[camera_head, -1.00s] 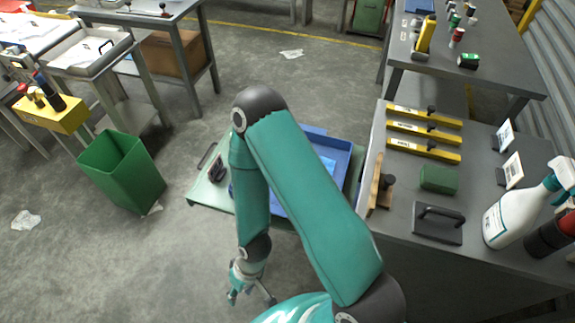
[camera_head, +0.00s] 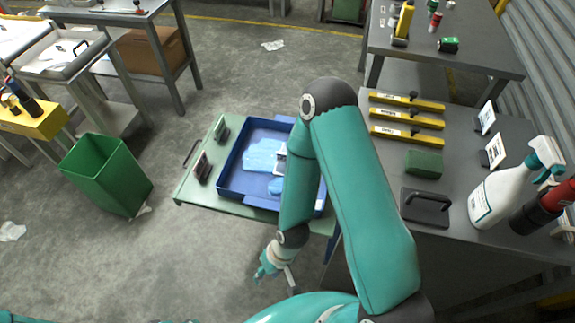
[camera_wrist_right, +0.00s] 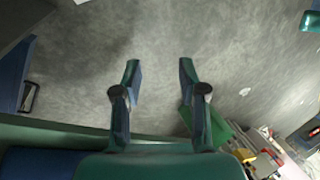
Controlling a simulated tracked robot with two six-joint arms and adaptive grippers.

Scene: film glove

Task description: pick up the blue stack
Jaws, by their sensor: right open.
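A light blue stack (camera_head: 262,155) lies in the blue tray (camera_head: 228,177) on a green-topped table. A white and grey piece lies at its right side, and another light blue piece (camera_head: 275,187) is partly behind my right arm. My right arm crosses the right part of the tray and hides it. My right gripper (camera_head: 276,281) is open and empty, in front of the table's near edge, apart from the stack. In the right wrist view its two fingers (camera_wrist_right: 159,66) stand apart with only grey floor between them. My left gripper is not in view.
A green bin (camera_head: 105,175) stands on the floor at left. A grey bench (camera_head: 385,160) at right holds yellow bars, a green block (camera_head: 424,164) and a spray bottle (camera_head: 500,195). Floor before the table is clear.

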